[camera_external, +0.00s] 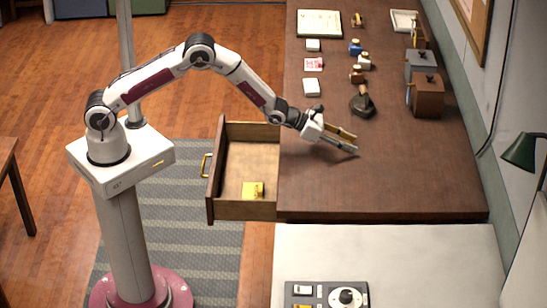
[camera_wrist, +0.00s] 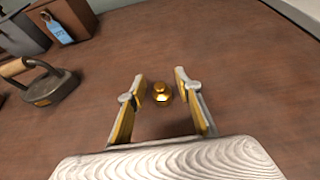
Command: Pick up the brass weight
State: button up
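The brass weight (camera_wrist: 162,94) is a small, round, golden piece with a knob on top. In the wrist view it stands upright on the brown table top. My gripper (camera_wrist: 160,85) is open, with one finger on each side of the weight near the fingertips. A gap shows between the weight and each finger. In the external view my gripper (camera_external: 354,145) is low over the table, near its left edge. I cannot make out the weight there.
A dark iron (camera_external: 363,102) with a wooden handle stands behind my gripper; boxes (camera_external: 428,97) are at the back right. An open drawer (camera_external: 232,172) holding a yellow item (camera_external: 253,190) juts out at the left. The table's front right (camera_external: 420,185) is clear.

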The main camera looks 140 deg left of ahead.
aim_at(348, 141)
grip_shut()
jog(key=shift+f, duration=0.1)
jog(key=shift+r, duration=5.15)
